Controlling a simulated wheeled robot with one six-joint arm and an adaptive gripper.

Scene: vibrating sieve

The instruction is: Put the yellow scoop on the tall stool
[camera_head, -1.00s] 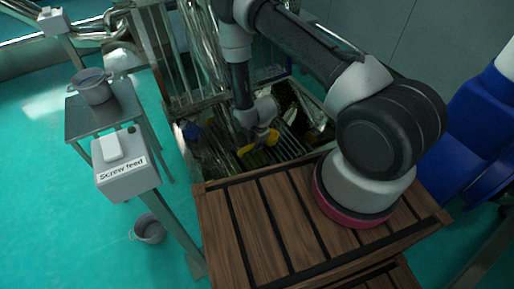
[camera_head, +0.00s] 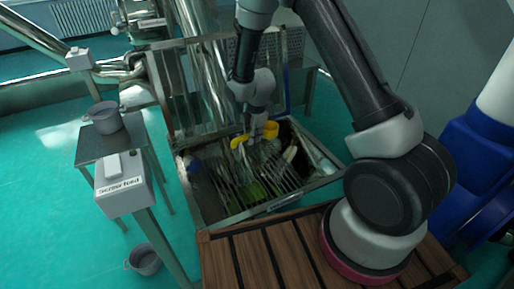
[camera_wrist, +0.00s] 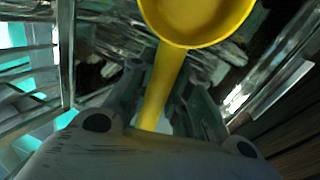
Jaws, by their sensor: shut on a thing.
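The yellow scoop (camera_head: 269,130) is held in my gripper (camera_head: 254,124), above the open metal sieve bin. In the wrist view the yellow scoop (camera_wrist: 190,20) points away from my gripper (camera_wrist: 165,105), its handle between the two fingers and its round bowl at the top edge. The gripper is shut on the handle. A tall metal stool (camera_head: 92,153) stands at the left with a grey pot (camera_head: 105,117) on its top. The scoop is to the right of the stool, well apart from it.
The sieve bin (camera_head: 212,218) has a grate and raised walls under my gripper. A labelled control box (camera_head: 121,190) on a post stands in front of the stool. Another grey pot (camera_head: 146,260) is on the floor. A slatted wooden platform (camera_head: 285,256) is at the front.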

